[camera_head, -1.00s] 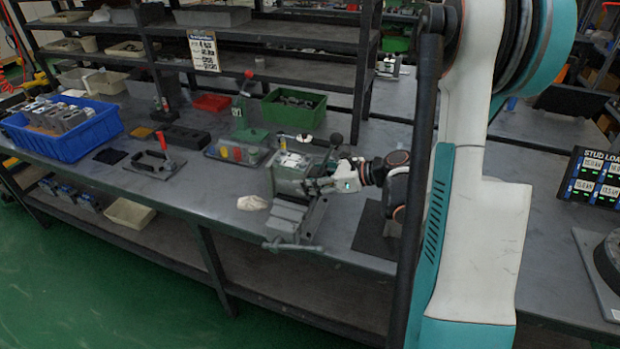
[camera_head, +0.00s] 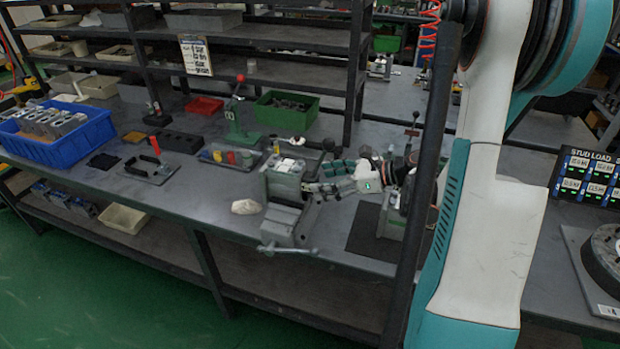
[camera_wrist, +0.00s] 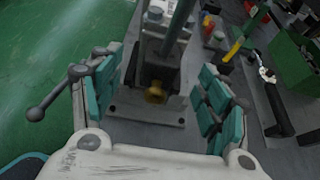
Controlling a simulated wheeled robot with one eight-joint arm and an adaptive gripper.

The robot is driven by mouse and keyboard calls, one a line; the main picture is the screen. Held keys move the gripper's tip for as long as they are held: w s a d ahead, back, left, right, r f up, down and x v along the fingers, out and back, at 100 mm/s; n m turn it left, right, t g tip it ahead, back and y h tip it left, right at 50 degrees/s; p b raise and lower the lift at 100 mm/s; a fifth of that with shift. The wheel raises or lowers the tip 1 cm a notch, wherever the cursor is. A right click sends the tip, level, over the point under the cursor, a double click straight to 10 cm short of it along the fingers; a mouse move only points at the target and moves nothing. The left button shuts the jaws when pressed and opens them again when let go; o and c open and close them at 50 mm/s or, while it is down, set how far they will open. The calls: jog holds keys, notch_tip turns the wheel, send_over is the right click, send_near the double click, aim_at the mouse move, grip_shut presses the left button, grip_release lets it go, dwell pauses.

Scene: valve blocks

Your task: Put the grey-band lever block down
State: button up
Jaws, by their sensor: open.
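A grey-green block (camera_head: 287,168) with pale parts on top sits at the grey vise (camera_head: 286,222). I take it for the lever block, but its grey band cannot be made out. My gripper (camera_head: 322,188) is just right of it, fingers spread and pointing left. In the wrist view, my gripper (camera_wrist: 158,105) has teal pads apart on both sides. Between them is a dark block (camera_wrist: 158,72) with a brass fitting (camera_wrist: 155,93) and an upright bar, above a grey bolted plate. Clear gaps show beside the pads; nothing is gripped.
The vise handle (camera_head: 285,249) juts towards the bench's front edge. A dark mat (camera_head: 368,232) lies to the right, with a lever device (camera_head: 393,222) partly behind my arm. A green bin (camera_head: 290,112), a green press (camera_head: 240,128) and a blue crate (camera_head: 62,145) stand behind and left.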

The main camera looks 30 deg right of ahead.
jog(key=p+v, duration=0.1)
jog(key=v, duration=0.4)
jog(key=shift+w+r, duration=0.1)
jog(key=shift+w, duration=0.05)
dwell(0.3)
